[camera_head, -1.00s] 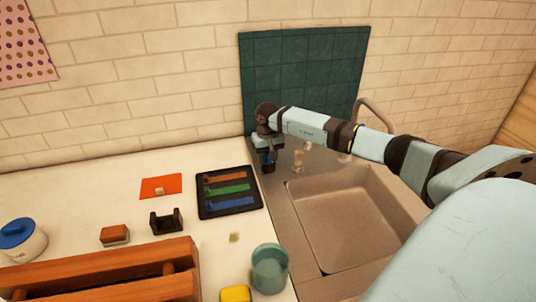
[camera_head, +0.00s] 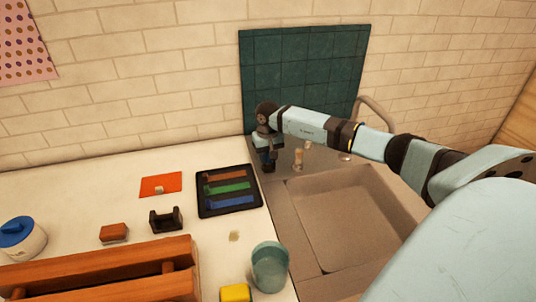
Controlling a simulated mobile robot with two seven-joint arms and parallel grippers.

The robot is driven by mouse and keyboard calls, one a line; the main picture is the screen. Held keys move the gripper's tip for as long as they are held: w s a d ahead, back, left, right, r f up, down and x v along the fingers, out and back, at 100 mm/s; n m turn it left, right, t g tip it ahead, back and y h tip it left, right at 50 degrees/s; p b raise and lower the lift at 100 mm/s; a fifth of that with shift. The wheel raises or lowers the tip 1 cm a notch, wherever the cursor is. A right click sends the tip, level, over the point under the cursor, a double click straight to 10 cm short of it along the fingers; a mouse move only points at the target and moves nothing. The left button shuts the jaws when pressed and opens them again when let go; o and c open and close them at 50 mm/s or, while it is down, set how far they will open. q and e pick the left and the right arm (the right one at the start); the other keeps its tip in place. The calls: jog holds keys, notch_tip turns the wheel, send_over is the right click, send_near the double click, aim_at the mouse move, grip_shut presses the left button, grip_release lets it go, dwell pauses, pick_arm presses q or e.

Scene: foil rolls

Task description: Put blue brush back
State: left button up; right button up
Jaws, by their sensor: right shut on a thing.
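My right gripper (camera_head: 268,162) points down by the back left corner of the sink, just right of the black tray. It is shut on a small dark blue thing, which I take to be the blue brush; it is mostly hidden by the fingers. The black tray (camera_head: 256,207) lies on the counter, with a brown-orange, a green and a blue strip (camera_head: 230,202) in it, the blue one nearest the front. From here I cannot tell whether the strips are brushes or marked slots. My left gripper is not in view.
The sink (camera_head: 345,220) and tap (camera_head: 375,112) are at right. A teal cup (camera_head: 270,268), yellow block (camera_head: 235,293), black holder (camera_head: 166,220), orange mat (camera_head: 160,184), brown sponge (camera_head: 114,233), blue-lidded jar (camera_head: 22,238) and wooden rack (camera_head: 100,272) stand on the counter.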

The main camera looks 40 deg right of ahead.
jog(key=shift+f+b, duration=0.45)
dwell(0.3)
jog(key=o, duration=1.5)
jog(key=shift+r, duration=0.15)
jog(key=shift+r+p, duration=1.7)
jog(key=shift+r, duration=2.7)
